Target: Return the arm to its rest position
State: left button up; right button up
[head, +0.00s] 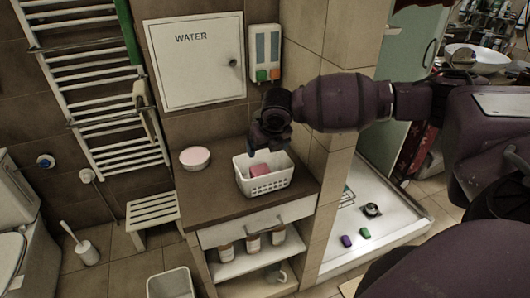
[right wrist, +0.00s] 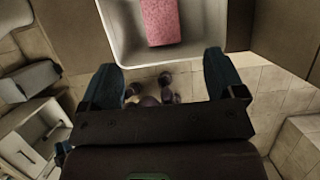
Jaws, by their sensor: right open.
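My right arm (head: 345,102) reaches in from the right across the head view, its gripper (head: 262,138) pointing down above a white basket (head: 266,186) on the brown-topped cabinet. In the right wrist view the two blue fingers of this gripper (right wrist: 162,62) are spread wide with nothing between them. A pink block (head: 260,170) lies inside the basket; it also shows in the right wrist view (right wrist: 161,20), beyond the fingertips and apart from them. My left gripper is not in view.
A round pink-and-white dish (head: 195,157) stands left of the basket. A wall dispenser (head: 265,55) and a white WATER panel (head: 196,62) are behind the gripper. A tiled pillar (head: 328,170) rises right of the cabinet. A towel rail (head: 95,85) is at left.

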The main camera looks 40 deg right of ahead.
jog(key=shift+s+r, duration=0.15)
jog(key=shift+r, duration=0.2)
dwell(0.4)
